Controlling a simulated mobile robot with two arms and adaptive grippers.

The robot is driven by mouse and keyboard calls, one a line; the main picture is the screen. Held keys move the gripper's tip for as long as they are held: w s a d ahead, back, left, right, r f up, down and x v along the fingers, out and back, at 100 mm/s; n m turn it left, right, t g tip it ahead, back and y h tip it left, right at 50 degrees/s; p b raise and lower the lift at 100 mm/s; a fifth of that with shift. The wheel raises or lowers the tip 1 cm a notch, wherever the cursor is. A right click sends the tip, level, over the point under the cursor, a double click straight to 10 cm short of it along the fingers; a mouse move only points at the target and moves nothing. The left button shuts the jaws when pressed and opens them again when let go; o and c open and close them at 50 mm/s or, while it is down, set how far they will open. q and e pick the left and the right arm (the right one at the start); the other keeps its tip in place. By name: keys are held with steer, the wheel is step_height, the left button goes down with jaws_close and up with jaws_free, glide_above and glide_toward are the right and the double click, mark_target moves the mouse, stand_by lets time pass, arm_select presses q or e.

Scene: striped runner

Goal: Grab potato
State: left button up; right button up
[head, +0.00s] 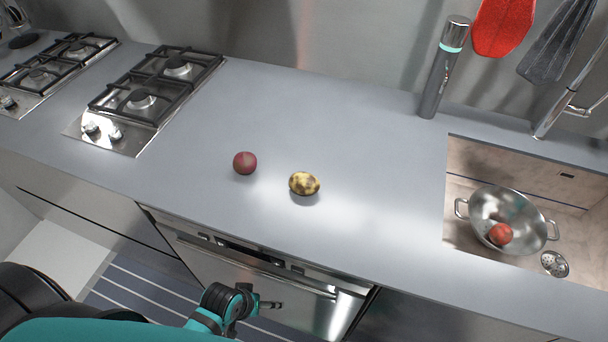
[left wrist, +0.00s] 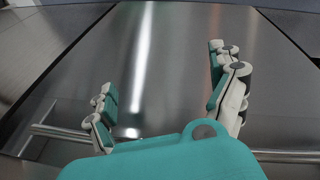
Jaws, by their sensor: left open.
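The potato (head: 304,183), yellow-brown with dark patches, lies on the grey counter (head: 370,150) towards its front edge in the head view. My left arm comes in low at the bottom of the head view, with its wrist end in front of the oven door, below the counter edge and well apart from the potato. In the left wrist view my left gripper (left wrist: 162,75) has its teal-and-white fingers spread wide with nothing between them, facing a shiny metal front. The potato is not in the wrist view. My right gripper is in neither view.
A dark red round fruit or vegetable (head: 245,162) lies left of the potato. The oven handle (head: 255,267) runs below the counter edge. Gas hobs (head: 150,95) are at left; a sink holds a colander (head: 487,208) with a red item (head: 500,234). A metal cylinder (head: 443,70) stands behind.

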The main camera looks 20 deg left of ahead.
arm_select(q)
step_height(320, 180, up, 20)
steer(key=n+t+p, duration=0.1)
steer(key=n+p, duration=0.1)
steer(key=n+t+h, duration=0.5)
steer(key=n+t, duration=0.2)
steer(key=n, duration=1.9)
glide_toward(296, 187)
steer(key=s, duration=0.2)
steer(key=s+a, duration=0.1)
steer(key=s+r, duration=0.1)
steer(key=s, duration=0.1)
steer(key=shift+s+a, duration=0.3)
steer(key=shift+s, duration=0.05)
steer(key=shift+w+r+n+t, duration=0.1)
steer(key=shift+w+n+t, duration=0.05)
steer(key=shift+n+t, duration=0.3)
steer(key=p+x, duration=0.1)
steer(key=x, duration=1.1)
steer(key=shift+a, duration=0.1)
steer(key=x, duration=0.5)
steer(key=shift+w+a+p, duration=0.15)
steer(key=shift+w+p, duration=0.1)
steer(key=shift+p, duration=0.15)
steer(key=shift+s, duration=0.1)
steer(key=shift+c, duration=0.9)
steer(key=c, duration=1.2)
